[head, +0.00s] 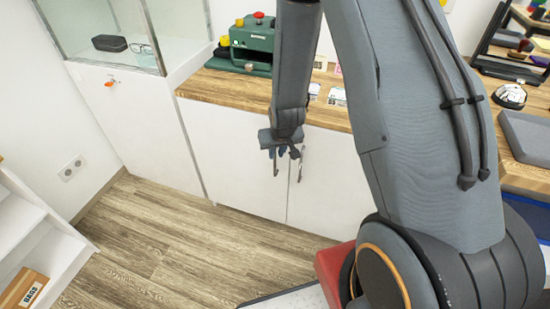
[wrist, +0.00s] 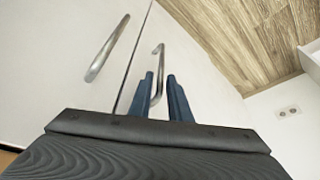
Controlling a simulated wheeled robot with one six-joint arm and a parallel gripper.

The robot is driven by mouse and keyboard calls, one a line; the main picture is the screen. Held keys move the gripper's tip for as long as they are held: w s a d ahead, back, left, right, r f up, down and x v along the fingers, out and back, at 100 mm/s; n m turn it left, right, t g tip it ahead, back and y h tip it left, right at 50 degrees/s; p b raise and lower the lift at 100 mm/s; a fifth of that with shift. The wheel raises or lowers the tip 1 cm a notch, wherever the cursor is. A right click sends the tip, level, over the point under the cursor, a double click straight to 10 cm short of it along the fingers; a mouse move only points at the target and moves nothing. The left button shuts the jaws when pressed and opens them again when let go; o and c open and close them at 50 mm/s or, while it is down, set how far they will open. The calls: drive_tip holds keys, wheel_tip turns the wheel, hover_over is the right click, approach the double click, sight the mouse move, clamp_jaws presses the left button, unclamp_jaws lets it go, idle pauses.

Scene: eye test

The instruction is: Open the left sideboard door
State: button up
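The wooden-topped white sideboard (head: 222,92) has a left door (head: 235,150) and a right door (head: 335,180), both looking shut. The left door's metal bar handle (head: 276,168) and the right door's handle (head: 301,166) stand close together beside the seam. My gripper (head: 282,152) points down at the left handle. The wrist view is turned over, so the left handle (wrist: 160,52) shows right of the right handle (wrist: 107,48). There the blue fingers of my gripper (wrist: 161,76) are apart, with the left handle between them. I cannot tell whether they touch it.
A green machine (head: 252,42) and small cards stand on the sideboard top. A white cabinet with a glass top (head: 135,115) stands left, an orange-tagged key (head: 109,84) in its front. A white shelf (head: 35,240) is at lower left. The wooden floor (head: 165,240) before the left door is clear.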

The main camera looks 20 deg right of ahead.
drive_tip(key=shift+x, duration=2.55)
clamp_jaws()
